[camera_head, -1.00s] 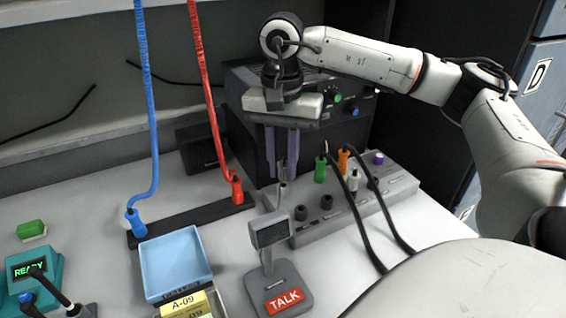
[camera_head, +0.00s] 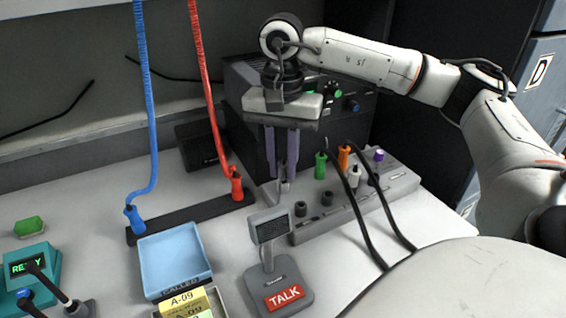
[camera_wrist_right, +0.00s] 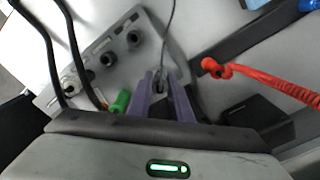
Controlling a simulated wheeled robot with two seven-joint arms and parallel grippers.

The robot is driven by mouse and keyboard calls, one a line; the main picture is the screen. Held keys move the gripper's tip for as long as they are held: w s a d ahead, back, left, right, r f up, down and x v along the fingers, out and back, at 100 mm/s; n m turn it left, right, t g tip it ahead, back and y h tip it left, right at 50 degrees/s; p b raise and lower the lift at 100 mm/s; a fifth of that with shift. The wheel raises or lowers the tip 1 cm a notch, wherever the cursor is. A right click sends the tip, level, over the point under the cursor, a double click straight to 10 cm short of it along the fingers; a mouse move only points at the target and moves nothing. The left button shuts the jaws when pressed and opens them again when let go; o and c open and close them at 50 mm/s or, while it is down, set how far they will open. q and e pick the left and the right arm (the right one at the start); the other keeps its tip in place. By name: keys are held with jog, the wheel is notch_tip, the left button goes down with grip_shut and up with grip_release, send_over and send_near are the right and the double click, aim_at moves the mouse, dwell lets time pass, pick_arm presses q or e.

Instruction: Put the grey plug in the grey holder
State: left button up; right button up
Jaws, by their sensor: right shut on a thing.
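My right gripper (camera_head: 282,180) points down in the middle of the head view, in front of the dark radio box. Its two purple-grey fingers are shut on the grey plug (camera_head: 284,187), which shows small at their tips. In the right wrist view the right gripper (camera_wrist_right: 160,82) holds the grey plug (camera_wrist_right: 159,86) between its fingers, with a thin grey cable running up from it. The fingers hide part of the plug. I cannot tell for sure which part is the grey holder. My left gripper is not in view.
A grey panel (camera_head: 388,195) with black sockets and green, orange, white and purple plugs lies at right. A black bar (camera_head: 190,219) holds blue and red plugs. A TALK microphone stand (camera_head: 262,280), blue tray (camera_head: 172,262) and teal READY box (camera_head: 40,262) are in front.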

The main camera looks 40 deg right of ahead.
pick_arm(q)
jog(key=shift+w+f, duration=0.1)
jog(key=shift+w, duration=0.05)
pick_arm(e)
jog(key=shift+f, duration=0.25)
pick_arm(q)
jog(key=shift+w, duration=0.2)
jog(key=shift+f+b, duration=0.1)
jog(key=shift+b, duration=0.2)
pick_arm(e)
jog(key=shift+f, duration=0.3)
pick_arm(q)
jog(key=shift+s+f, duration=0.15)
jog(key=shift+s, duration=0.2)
pick_arm(e)
jog(key=o, duration=0.9)
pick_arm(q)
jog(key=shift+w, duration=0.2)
